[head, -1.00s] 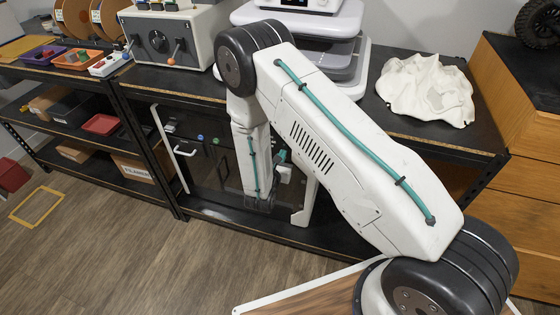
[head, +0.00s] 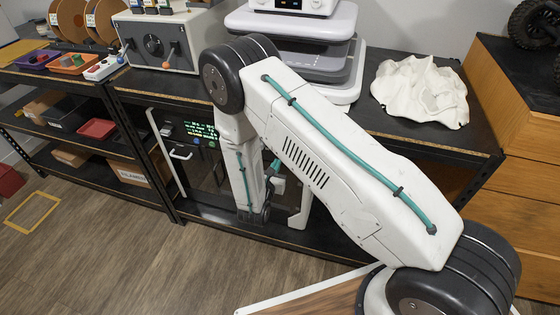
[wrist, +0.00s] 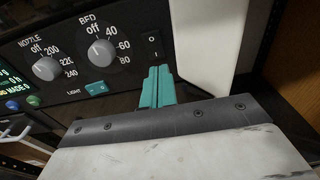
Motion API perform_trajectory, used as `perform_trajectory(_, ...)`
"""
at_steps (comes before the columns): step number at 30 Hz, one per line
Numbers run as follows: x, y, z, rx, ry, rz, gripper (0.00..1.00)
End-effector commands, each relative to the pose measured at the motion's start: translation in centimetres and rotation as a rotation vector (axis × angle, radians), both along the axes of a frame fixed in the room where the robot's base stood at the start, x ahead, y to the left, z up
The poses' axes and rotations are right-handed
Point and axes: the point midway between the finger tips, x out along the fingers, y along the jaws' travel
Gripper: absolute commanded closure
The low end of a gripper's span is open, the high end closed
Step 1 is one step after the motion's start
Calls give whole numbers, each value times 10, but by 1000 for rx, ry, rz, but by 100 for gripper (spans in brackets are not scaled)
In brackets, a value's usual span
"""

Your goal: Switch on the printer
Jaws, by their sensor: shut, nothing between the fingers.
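The printer (head: 178,172) stands on the lower shelf of the black bench, partly hidden behind my arm. Its display (head: 200,130) is lit with green text, which also shows at the left edge of the wrist view (wrist: 10,82). The wrist view shows its panel with a NOZZLE knob (wrist: 46,68), a BED knob (wrist: 101,53) and a black rocker switch (wrist: 153,44) marked O and I. My gripper (wrist: 157,73), with teal fingers, is shut and empty, its tips just below the rocker. I cannot tell whether they touch it.
A teal LIGHT switch (wrist: 95,88) lies left of my fingers. A white upright part (wrist: 207,40) stands close on their right. The bench top above carries a grey-white machine (head: 300,60) and a crumpled white piece (head: 420,90).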

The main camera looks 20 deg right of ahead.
Motion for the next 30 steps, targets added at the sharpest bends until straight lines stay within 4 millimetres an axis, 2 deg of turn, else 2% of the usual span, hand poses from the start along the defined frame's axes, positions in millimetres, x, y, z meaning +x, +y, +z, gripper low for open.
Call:
perform_trajectory(3,-22,20,-4,0,2,9,100)
perform_trajectory(9,-58,37,-10,0,2,-3,100)
perform_trajectory(15,-80,51,-13,0,1,-6,100)
perform_trajectory(30,-86,57,-13,0,0,-5,100)
